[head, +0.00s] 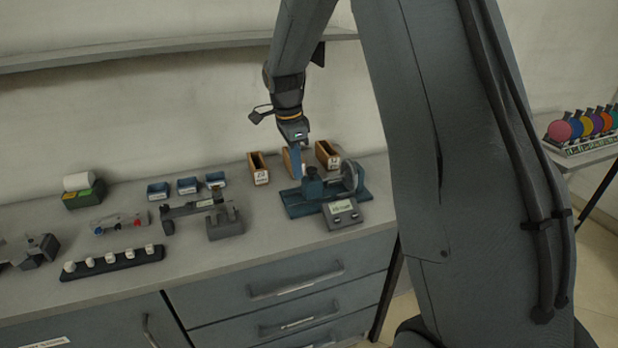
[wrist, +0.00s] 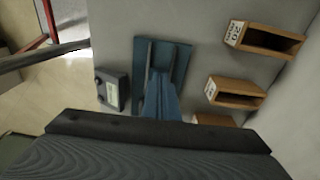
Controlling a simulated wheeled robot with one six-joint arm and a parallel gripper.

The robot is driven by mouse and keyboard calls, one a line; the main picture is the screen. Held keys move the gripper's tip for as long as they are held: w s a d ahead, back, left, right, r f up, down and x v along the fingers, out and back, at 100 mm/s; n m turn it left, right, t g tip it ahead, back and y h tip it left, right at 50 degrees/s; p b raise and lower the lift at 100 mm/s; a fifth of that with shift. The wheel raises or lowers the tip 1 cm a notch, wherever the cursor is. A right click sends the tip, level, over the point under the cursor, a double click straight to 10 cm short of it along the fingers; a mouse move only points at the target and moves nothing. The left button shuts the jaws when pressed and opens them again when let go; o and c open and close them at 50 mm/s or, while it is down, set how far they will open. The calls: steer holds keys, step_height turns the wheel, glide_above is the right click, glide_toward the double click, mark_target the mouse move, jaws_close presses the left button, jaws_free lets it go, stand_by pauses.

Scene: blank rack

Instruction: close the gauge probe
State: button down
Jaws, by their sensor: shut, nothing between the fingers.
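The gauge has a blue base (head: 295,205) on the bench, with a blue block (head: 312,186) and a grey round disc (head: 349,177) on it. Its grey readout box (head: 342,213) stands at the front. The wrist view shows the blue base (wrist: 181,55) and the readout box (wrist: 112,89). My gripper (head: 296,176) points down just above the left part of the base, shut and empty. Its blue fingers (wrist: 160,78) cover part of the gauge in the wrist view. I cannot tell whether they touch it or where the probe sits.
Wooden bins (head: 259,168) stand behind the gauge, close to my gripper. A grey measuring device (head: 226,222) and small blue trays (head: 187,186) are to the left. A shelf (head: 150,56) runs along the wall above. The bench's front edge lies close before the readout.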

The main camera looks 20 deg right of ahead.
step_height(320, 180, up, 7)
steer(key=p, duration=0.4)
stand_by(0.4)
steer(key=shift+f, duration=0.15)
steer(key=s+a+f+n+b, duration=0.1)
steer(key=s+f+n, duration=0.3)
steer(key=s+n, duration=0.5)
steer(key=s+a+f+n+t+y+b, duration=0.1)
steer(key=s+f+n+b, duration=0.3)
steer(key=s+n, duration=0.5)
steer(key=s, duration=0.7)
steer(key=shift+a, duration=0.15)
